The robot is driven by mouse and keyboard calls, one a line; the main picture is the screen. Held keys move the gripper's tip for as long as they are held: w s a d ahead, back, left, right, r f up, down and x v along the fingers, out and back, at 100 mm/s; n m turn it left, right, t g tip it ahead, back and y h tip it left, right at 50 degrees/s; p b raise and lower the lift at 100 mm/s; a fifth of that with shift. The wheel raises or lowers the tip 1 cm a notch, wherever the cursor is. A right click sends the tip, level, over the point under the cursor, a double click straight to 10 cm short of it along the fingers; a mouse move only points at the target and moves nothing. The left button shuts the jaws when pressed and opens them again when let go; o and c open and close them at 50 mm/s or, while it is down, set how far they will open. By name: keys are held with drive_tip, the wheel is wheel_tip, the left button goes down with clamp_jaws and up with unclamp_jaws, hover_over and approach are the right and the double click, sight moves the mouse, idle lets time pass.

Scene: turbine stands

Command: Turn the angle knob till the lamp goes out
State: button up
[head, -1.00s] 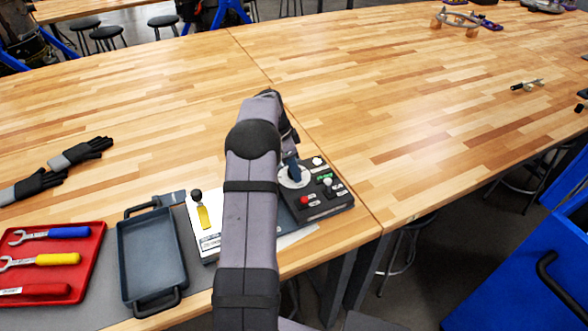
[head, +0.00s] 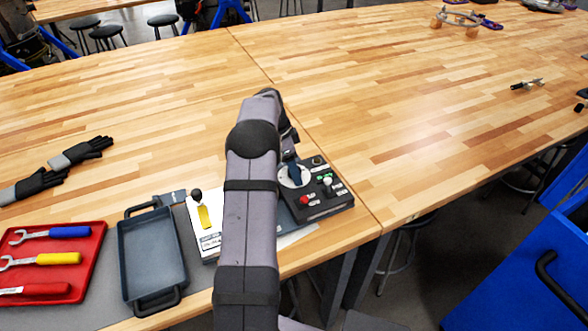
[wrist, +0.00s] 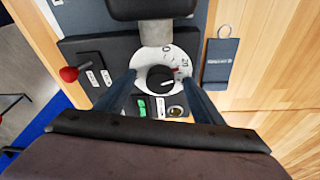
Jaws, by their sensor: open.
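The angle knob (wrist: 160,78) is black and sits in the middle of a white dial (wrist: 182,61) with numbers and a red mark at its right. My gripper (wrist: 160,80) is open, with one blue finger on each side of the knob and a gap showing. In the head view a blue finger (head: 295,172) stands over the white dial and hides the knob. The lamp (head: 318,161) is a small round at the far edge of the control box (head: 325,206); it looks dark. It also looks unlit in the wrist view (wrist: 175,111), inside a brass ring.
The box also bears a red knob (head: 305,200) and a green switch (head: 324,177). Left of my arm are a white plate with a yellow lever (head: 203,216), a grey tray (head: 122,262) and a red tool tray (head: 97,245).

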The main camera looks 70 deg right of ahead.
drive_tip(key=shift+s+d+p+v, duration=0.1)
drive_tip(key=shift+s+p+v, duration=0.05)
drive_tip(key=shift+p+v, duration=0.55)
drive_tip(key=shift+s+d+p+v, duration=0.1)
drive_tip(key=shift+s+p+v, duration=0.2)
drive_tip(key=shift+v, duration=0.6)
drive_tip(key=shift+s+d+p+v, duration=0.1)
drive_tip(key=shift+p+v, duration=0.5)
drive_tip(key=shift+v, duration=0.25)
drive_tip(key=shift+w, duration=0.15)
